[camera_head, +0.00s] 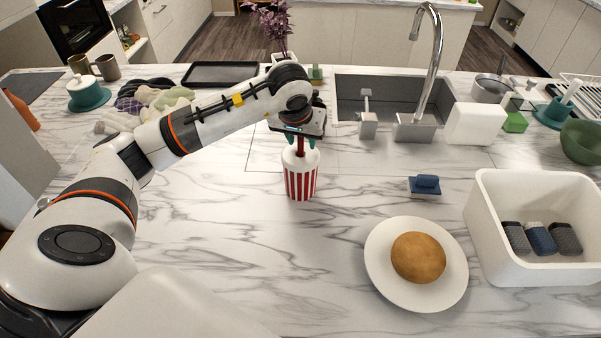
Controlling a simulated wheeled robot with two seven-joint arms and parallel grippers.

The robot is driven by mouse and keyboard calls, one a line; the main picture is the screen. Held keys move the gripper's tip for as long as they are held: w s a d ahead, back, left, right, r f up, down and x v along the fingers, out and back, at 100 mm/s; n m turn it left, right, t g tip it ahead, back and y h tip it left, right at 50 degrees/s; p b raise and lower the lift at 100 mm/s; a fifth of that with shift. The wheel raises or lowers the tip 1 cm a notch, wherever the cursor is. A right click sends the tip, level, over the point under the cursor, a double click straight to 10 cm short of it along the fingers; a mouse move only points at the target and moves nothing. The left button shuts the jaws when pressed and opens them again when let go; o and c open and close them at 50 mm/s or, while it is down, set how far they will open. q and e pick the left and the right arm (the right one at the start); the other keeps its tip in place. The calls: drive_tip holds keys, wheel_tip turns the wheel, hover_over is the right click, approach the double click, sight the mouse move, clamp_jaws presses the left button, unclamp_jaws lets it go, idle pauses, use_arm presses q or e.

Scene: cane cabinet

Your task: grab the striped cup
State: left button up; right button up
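The striped cup (300,184) stands upright on the marble counter, with red and white stripes, a white domed lid and a red straw. My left gripper (300,142) is right above it and points down. Its teal fingertips are apart, one on each side of the straw, at about the top of the lid. I cannot tell whether they touch the lid. The upper part of the straw is hidden by the gripper. My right gripper is not in view.
A white plate (377,279) with a bread roll (418,257) lies to the right of the cup. A white bin (487,232) stands at the far right, a blue sponge-like block (426,186) nearer. The sink (350,92) is behind. Counter left of the cup is clear.

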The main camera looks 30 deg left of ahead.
use_arm(q)
drive_tip(key=shift+c, duration=0.4)
clamp_jaws()
drive_tip(key=shift+r, duration=0.15)
